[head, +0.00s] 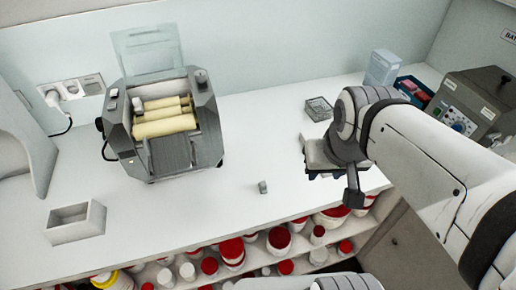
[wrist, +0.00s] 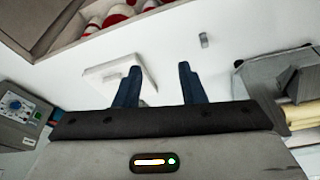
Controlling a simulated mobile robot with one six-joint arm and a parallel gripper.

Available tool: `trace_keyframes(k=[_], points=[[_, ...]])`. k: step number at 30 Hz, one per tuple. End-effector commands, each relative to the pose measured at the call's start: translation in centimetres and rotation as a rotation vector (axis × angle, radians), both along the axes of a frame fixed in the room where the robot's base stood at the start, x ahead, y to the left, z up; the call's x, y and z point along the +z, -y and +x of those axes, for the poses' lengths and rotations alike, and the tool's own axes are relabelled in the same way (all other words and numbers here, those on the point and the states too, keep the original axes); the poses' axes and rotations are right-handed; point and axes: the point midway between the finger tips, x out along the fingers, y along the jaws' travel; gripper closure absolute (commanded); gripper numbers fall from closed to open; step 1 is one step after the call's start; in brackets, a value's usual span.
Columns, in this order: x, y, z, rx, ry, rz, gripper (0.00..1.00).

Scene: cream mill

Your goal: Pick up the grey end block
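A small grey end block (head: 262,187) stands alone on the white counter, to the right of the mill and near the front edge in the head view. It also shows in the wrist view (wrist: 204,40), beyond and a little right of the fingertips. My gripper (wrist: 159,66) is open, its two dark blue fingers apart with nothing between them. In the head view my wrist hides most of the gripper, which is to the right of the block and apart from it.
The grey mill (head: 181,88) with cream rollers stands at the back left. A white slab (wrist: 112,72) lies by my left finger in the wrist view. An open grey box (head: 76,221) sits at the front left. Red-lidded jars (head: 232,249) fill the shelf below. The counter around the block is clear.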

Motion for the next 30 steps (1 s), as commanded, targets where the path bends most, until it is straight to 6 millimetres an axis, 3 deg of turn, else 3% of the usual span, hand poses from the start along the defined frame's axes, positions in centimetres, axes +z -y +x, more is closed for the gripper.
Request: trace_keyframes(k=[7,11,14,21,27,30], points=[[-0.2,-0.1,0.3,0.004,-0.006,0.001,0.58],[-1.2,-0.6,1.8,0.027,-0.039,0.001,0.58],[-2.8,-1.8,4.1,0.065,-0.084,0.001,0.58],[-8.6,-6.9,10.0,0.177,-0.207,-0.014,0.58],[-13.1,-10.5,12.7,0.242,-0.277,-0.030,0.58],[-14.4,-11.5,13.3,0.258,-0.293,-0.036,0.58]])
